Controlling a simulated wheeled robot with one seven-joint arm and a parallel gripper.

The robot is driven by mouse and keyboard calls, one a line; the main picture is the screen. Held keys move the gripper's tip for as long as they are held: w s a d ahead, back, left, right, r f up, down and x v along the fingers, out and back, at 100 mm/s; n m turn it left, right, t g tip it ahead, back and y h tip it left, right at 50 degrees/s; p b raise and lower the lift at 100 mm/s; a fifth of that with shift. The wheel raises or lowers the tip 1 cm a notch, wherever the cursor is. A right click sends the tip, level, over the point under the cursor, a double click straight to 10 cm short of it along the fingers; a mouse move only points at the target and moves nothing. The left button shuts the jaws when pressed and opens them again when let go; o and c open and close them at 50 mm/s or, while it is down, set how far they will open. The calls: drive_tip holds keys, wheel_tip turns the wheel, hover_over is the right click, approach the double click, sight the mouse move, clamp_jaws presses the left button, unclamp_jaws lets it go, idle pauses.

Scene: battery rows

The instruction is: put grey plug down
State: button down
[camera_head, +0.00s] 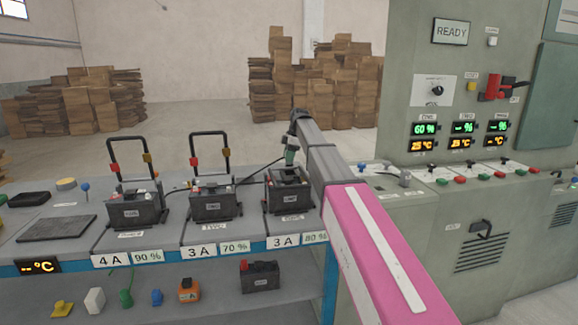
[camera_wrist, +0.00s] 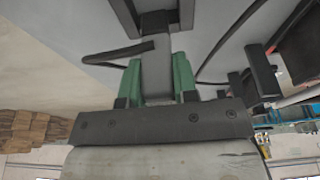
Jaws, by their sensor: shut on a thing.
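My gripper (camera_head: 291,153) is at the third battery (camera_head: 289,190) in the row, at the right end of the bench, with its green fingers pointing down. In the wrist view its two green fingers are shut on the grey plug (camera_wrist: 156,72), one on each side. A dark cable leads off to the left from the plug. Beyond the plug is a dark block-like part; I cannot tell whether the plug touches it. In the head view the plug is too small and covered to make out.
Two more batteries (camera_head: 134,208) (camera_head: 213,202) with raised black handles stand to the left. A dark pad (camera_head: 57,228) lies at the far left of the bench. Cables run behind the batteries. A grey-green control cabinet (camera_head: 405,120) stands on the right. Small coloured parts and a battery (camera_head: 260,277) lie on the lower shelf.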

sight(289, 164)
drive_tip(key=shift+w+f, duration=0.1)
drive_tip(key=shift+f, duration=1.95)
drive_tip(key=shift+f, duration=0.1)
drive_tip(key=c, duration=0.9)
unclamp_jaws()
drive_tip(key=v, duration=1.2)
